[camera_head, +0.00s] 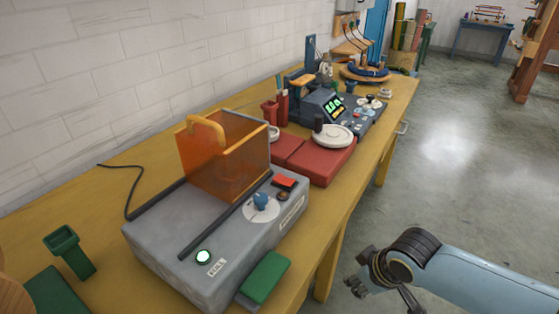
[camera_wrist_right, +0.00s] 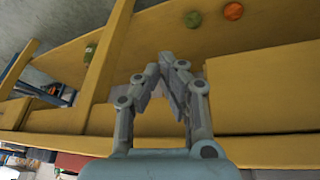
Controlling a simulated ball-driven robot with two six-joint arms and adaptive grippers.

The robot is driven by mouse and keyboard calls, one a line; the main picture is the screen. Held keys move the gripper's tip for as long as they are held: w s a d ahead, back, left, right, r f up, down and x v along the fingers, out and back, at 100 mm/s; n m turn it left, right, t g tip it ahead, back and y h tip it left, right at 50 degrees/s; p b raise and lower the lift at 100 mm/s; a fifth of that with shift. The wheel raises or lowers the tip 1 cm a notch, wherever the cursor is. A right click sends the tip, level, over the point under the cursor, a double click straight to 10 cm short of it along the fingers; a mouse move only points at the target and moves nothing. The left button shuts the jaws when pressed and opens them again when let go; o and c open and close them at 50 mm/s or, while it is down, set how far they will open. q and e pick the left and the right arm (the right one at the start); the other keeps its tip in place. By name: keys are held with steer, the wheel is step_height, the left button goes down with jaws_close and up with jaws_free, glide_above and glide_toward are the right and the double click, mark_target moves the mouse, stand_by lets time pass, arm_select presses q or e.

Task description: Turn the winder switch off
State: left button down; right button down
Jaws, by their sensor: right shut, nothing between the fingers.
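A grey machine box (camera_head: 240,225) with an orange see-through guard (camera_head: 222,155) stands on the yellow bench; it appears to be the winder. On its top are a blue knob (camera_head: 261,200) on a white round plate, a small red block or switch (camera_head: 284,182) and a lit round button (camera_head: 203,256). I cannot tell which of these is the winder switch, or its setting. My right gripper (camera_head: 378,284) is low beside the bench, right of the box and apart from it. In the right wrist view its fingers (camera_wrist_right: 168,72) are shut and empty. My left gripper is out of view.
Farther along the yellow bench (camera_head: 318,222) are a red box (camera_head: 326,160) with a white disc and a dark console (camera_head: 335,107) with a green display. A green block (camera_head: 265,277) is at the box's front. The floor (camera_head: 455,170) to the right is clear.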

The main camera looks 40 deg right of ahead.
steer(key=w+r+n+t+y, duration=0.1)
steer(key=w+r, duration=0.3)
steer(key=r, duration=0.6)
steer(key=w+a+r+n+t+y+p, duration=0.1)
steer(key=w+r, duration=0.4)
steer(key=r, duration=0.6)
steer(key=w+a+r+n+t+y, duration=0.1)
steer(key=w+r, duration=0.4)
steer(key=r, duration=0.6)
steer(key=shift+w+a+n+t+y, duration=0.15)
steer(key=shift+n+t+y, duration=0.35)
steer(key=shift+y, duration=0.2)
